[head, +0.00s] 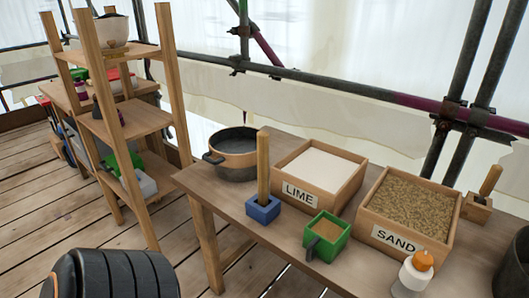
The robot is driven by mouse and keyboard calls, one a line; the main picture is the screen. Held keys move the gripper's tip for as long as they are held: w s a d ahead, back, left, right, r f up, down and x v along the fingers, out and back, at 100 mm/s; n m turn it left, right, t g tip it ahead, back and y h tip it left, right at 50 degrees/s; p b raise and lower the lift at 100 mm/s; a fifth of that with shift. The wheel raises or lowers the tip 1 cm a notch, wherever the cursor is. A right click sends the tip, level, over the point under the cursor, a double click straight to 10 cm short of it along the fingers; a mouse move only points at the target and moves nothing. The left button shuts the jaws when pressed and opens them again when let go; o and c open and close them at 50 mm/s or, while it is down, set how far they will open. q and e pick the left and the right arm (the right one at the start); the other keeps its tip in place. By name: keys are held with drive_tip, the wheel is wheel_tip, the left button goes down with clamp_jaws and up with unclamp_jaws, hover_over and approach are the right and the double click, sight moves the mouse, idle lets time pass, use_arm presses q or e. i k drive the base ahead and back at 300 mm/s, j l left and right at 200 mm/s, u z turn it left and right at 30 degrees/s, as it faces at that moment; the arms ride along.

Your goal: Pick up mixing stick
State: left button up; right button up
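A wooden stick (263,162), which looks like the mixing stick, stands upright in a small blue block-shaped holder (263,209). The holder is on the wooden table, in front of the lime box and beside the pot. The stick's lower end is hidden inside the holder. Neither of my grippers shows in the head view, and nothing touches the stick.
The table (215,196) also bears a dark pot (233,160), a lime box (320,168), a sand box (410,205), a green scoop-like container (328,238) and a white bottle with an orange cap (413,275). Wooden shelves (138,122) stand left; scaffold poles (340,87) run behind.

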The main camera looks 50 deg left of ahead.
sight(262, 137)
drive_tip(key=u, duration=1.7)
